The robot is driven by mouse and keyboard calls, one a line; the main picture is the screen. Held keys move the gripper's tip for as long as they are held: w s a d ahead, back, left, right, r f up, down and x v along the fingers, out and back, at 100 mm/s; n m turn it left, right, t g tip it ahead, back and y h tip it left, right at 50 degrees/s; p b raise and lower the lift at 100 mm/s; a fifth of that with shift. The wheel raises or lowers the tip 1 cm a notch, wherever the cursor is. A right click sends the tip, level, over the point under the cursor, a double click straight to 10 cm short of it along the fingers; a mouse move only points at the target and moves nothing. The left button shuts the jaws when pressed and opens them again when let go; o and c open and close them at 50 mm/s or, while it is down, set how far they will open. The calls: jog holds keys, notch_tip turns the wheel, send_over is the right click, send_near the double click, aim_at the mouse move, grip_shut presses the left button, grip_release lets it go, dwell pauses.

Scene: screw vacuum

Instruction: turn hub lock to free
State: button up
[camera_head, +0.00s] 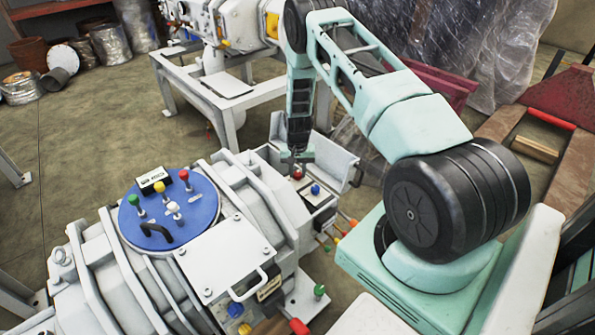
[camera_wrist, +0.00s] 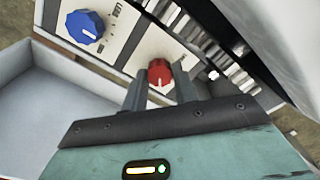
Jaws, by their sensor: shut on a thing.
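A red knob (camera_wrist: 159,73) with a pale pointer mark sits on a light panel plate. It also shows in the head view (camera_head: 297,175), at the right end of the grey machine. My gripper (camera_wrist: 159,84) is shut on the red knob, with one finger on each side; in the head view my gripper (camera_head: 297,160) comes down onto it from above. A blue knob (camera_wrist: 86,27) with a white pointer mark sits beside it on its own plate, and shows in the head view (camera_head: 315,189). I cannot read which label belongs to the hub lock.
The grey machine (camera_head: 225,258) carries a blue disc (camera_head: 190,215) with several coloured levers and a black handle. Several coloured-ended rods (camera_head: 340,230) stick out below the knob box. A pale open tray (camera_head: 335,160) stands just behind it. A white bench stands farther back.

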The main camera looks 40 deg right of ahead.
aim_at(297, 173)
jog(key=o, duration=1)
jog(key=shift+r, duration=0.1)
notch_tip(297, 173, up, 17)
jog(key=p, duration=0.3)
jog(key=shift+r, duration=0.1)
